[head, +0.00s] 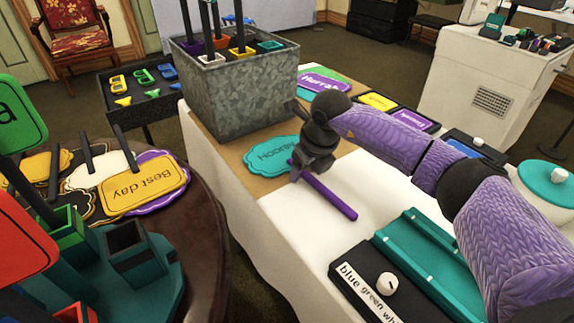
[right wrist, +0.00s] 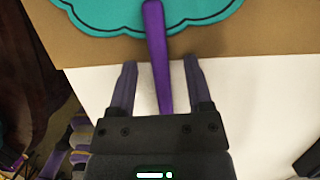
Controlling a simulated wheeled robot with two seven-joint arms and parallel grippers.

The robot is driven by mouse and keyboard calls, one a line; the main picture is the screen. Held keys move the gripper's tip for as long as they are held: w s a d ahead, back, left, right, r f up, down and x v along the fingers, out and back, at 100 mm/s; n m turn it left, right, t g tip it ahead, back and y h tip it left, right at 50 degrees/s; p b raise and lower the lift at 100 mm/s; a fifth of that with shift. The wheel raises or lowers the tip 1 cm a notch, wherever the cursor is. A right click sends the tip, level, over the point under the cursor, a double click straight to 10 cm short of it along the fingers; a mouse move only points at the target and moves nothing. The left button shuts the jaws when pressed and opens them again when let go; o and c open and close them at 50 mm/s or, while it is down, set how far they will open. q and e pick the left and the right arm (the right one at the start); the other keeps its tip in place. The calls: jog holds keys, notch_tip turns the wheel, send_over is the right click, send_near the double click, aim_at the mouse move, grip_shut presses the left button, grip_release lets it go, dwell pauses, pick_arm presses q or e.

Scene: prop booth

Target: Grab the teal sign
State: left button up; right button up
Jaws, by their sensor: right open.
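The teal sign (head: 265,157) lies flat on a brown strip of the white-covered table, with black lettering and a purple stick (head: 335,198) that points toward the front right. My right gripper (head: 299,174) is low over the stick, close to the sign's edge. In the right wrist view the gripper (right wrist: 160,61) is open, with a finger on either side of the stick (right wrist: 157,30) and gaps on both sides. The teal sign (right wrist: 100,15) lies just beyond the fingertips there, partly cut off. My left gripper is not in view.
A metal planter box (head: 235,95) stands behind the sign. A purple and green sign (head: 322,80) lies behind my right arm. A teal tray (head: 432,262) and a black label block (head: 362,285) are at the front right. A round table (head: 215,240) with several signs stands at left.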

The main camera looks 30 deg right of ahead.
dwell(0.4)
grip_shut()
